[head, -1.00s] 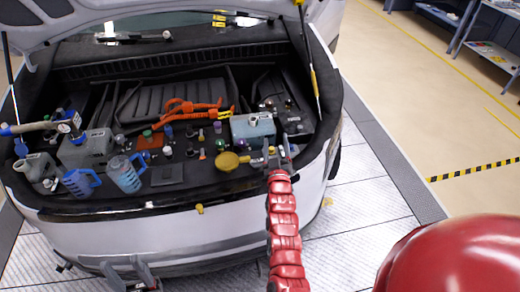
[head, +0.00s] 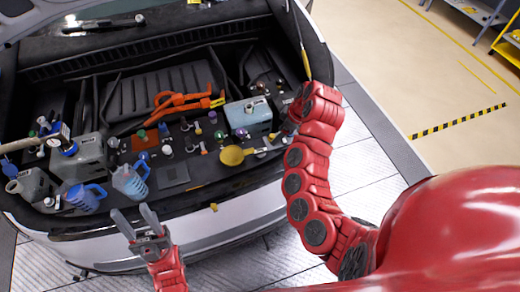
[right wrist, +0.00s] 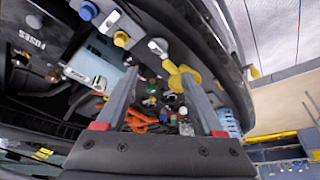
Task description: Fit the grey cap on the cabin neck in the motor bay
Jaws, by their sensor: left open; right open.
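In the motor bay (head: 180,190) several small caps and necks stand on the dark deck. A pale grey round cap (right wrist: 157,46) shows in the right wrist view, beyond the fingertips. I cannot tell for sure that it is the task's cap, nor which neck is the cabin neck. My right gripper (right wrist: 158,74) is open with nothing between its fingers, over the bay's right side; in the head view my right arm mostly hides it. My left gripper (head: 135,222) is open and empty in front of the bay's front edge.
A yellow funnel (head: 232,156) and a light-blue tank (head: 250,113) sit right of centre. Blue jugs (head: 130,180) and a grey tank (head: 84,158) stand at left. Orange cables (head: 180,101) cross the middle. A prop rod stands at the bay's right side.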

